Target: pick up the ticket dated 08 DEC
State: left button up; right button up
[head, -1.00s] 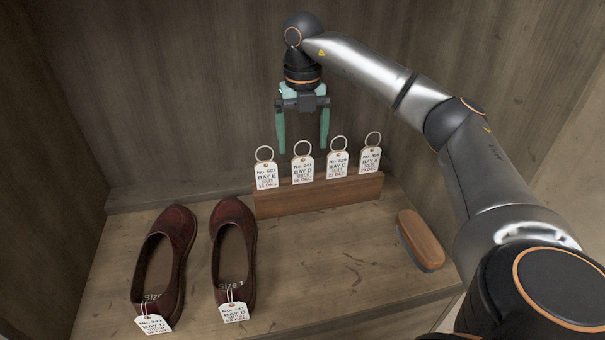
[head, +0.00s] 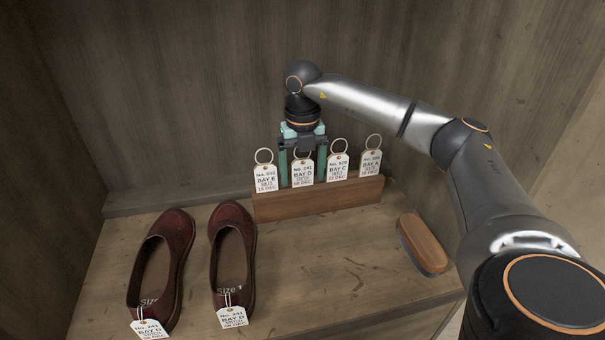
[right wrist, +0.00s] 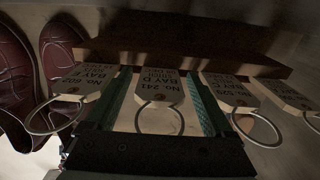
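The ticket reading No. 241, BAY D, and apparently 08 DEC (head: 303,172) stands second from the left in a wooden holder (head: 320,199), its ring on top. My right gripper (head: 302,181) points down over it, open, with one green finger on each side. In the right wrist view the No. 241 ticket (right wrist: 158,87) lies between the two fingers, with gaps on both sides, so they are not closed on it. Its lower edge and date are hard to read there. My left gripper is not in view.
Ticket BAY E (head: 265,178) stands left of it; BAY C (head: 337,167) and BAY A (head: 371,162) stand to the right, close to the fingers. Two dark red shoes (head: 176,231) with tags lie at left. A brush (head: 424,244) lies at right. The front middle is clear.

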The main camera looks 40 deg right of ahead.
jog(key=c, duration=1.2)
